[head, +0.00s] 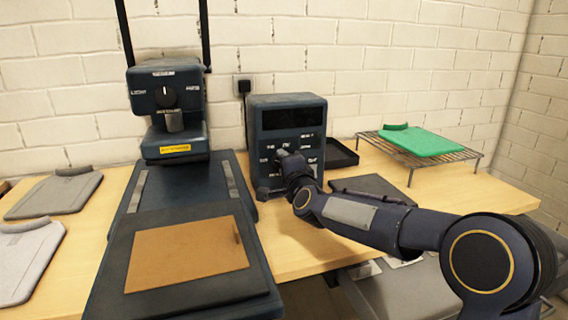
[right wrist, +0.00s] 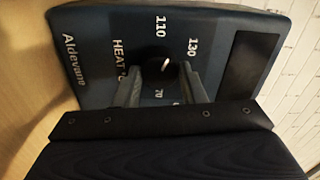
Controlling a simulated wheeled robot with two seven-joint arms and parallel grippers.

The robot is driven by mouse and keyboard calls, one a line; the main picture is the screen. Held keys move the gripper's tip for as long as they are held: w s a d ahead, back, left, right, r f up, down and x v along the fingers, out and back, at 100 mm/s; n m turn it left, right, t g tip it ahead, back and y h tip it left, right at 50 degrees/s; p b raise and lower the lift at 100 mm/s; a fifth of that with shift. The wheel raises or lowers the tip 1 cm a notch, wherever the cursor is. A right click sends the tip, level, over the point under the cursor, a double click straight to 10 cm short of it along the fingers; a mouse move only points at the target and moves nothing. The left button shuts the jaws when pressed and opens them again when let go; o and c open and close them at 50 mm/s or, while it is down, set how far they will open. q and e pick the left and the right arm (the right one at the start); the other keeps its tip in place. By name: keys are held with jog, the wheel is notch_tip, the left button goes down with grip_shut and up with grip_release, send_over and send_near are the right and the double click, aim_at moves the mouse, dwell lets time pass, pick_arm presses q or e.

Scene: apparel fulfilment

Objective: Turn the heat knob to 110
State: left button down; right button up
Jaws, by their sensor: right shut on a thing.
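The dark blue control box (head: 262,115) stands on the table against the wall. Its knob is hidden behind my right gripper (head: 283,155) in the head view. In the right wrist view, the round black heat knob (right wrist: 160,74) sits between the two fingers of my right gripper (right wrist: 159,86), which is shut on it. The knob's white mark points up and slightly right, toward the gap between the printed 110 (right wrist: 160,27) and 130 (right wrist: 193,48); its exact reading is hard to tell. A 70 shows below the knob. My left gripper is out of view.
A heat press (head: 165,95) with a brown sheet (head: 187,252) on its lower plate stands to the left. A green piece (head: 420,141) lies on a wire rack (head: 460,156) at right. A black tray (head: 342,153) sits beside the box. Grey pieces lie far left.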

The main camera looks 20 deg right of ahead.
jog(key=shift+n+p, duration=0.45)
jog(key=shift+n, duration=1.85)
jog(key=o, duration=1)
jog(key=s, duration=0.7)
jog(key=shift+s+d, duration=0.1)
jog(key=shift+s, duration=0.3)
